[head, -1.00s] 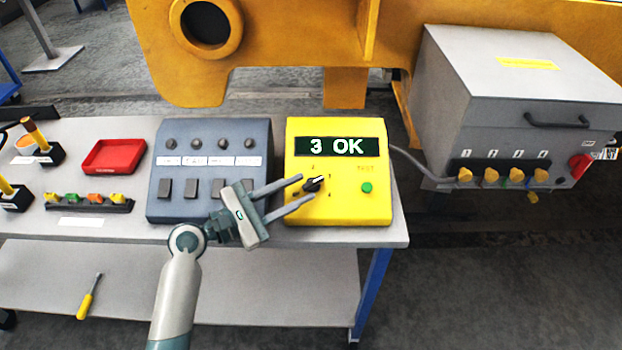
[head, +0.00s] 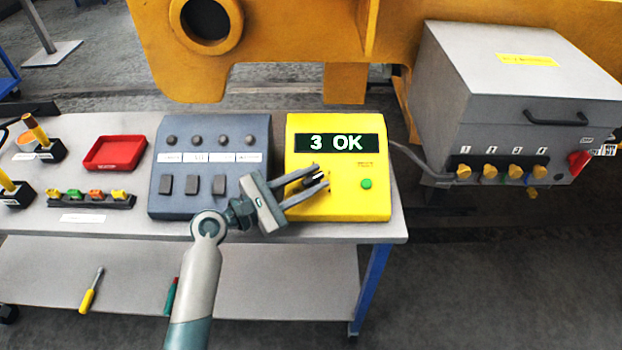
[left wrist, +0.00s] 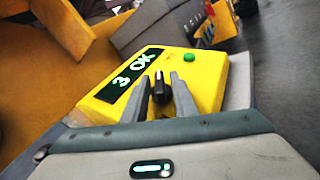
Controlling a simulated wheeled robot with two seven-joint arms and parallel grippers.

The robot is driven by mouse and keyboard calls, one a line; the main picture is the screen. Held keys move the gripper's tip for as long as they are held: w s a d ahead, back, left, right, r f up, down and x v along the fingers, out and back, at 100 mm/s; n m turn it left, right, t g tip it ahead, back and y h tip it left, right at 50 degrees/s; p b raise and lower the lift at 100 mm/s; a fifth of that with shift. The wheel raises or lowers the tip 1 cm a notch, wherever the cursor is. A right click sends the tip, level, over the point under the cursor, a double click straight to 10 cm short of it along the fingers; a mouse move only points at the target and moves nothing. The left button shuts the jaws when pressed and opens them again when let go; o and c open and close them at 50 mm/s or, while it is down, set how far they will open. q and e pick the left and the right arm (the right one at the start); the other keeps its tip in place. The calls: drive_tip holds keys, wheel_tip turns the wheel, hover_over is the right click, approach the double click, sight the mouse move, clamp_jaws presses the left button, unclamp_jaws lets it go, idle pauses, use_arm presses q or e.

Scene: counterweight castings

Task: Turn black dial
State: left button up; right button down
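The black dial (head: 316,179) sits on the front of a yellow box (head: 345,207) whose screen reads "3 OK". A green button (head: 366,184) is to its right. My left gripper (head: 323,176) reaches in from the left, its two fingers on either side of the dial and partly hiding it. In the left wrist view the dial (left wrist: 160,88) stands between the fingertips (left wrist: 161,80), with a narrow gap seeming to show beside it, so the fingers look open. A white mark shows on the dial's top. My right gripper is not in view.
A blue-grey switch panel (head: 211,144) stands just left of the yellow box, near my left wrist. A red tray (head: 115,152) lies farther left on the bench. A grey box with yellow knobs (head: 517,110) is at the right, joined by a cable.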

use_arm(q)
drive_tip(key=shift+m+g, duration=0.3)
drive_tip(key=shift+w+a+r+m+g+h+p, duration=0.1)
drive_tip(key=shift+m+g+h+p, duration=0.05)
drive_tip(key=shift+m+g+p, duration=0.5)
drive_tip(key=shift+r+m+g+h+p, duration=0.15)
drive_tip(key=shift+m+g+p, duration=0.15)
drive_tip(key=shift+m+g, duration=0.4)
drive_tip(key=m+g+p, duration=0.1)
drive_tip(key=m+g, duration=0.1)
drive_tip(key=g, duration=0.1)
drive_tip(key=shift+w+g, duration=0.1)
drive_tip(key=shift+g, duration=0.15)
drive_tip(key=m+g+y+p, duration=0.1)
drive_tip(key=m+g, duration=0.2)
drive_tip(key=g, duration=0.1)
drive_tip(key=shift+y, duration=0.3)
drive_tip(key=shift+f+m+g+y+p, duration=0.1)
drive_tip(key=shift+m+g+y+p, duration=0.55)
drive_tip(key=shift+m+g+y, duration=0.65)
drive_tip(key=shift+m+g, duration=0.25)
drive_tip(key=shift+g, duration=0.05)
drive_tip(key=o, duration=0.7)
drive_tip(key=shift+w, duration=0.1)
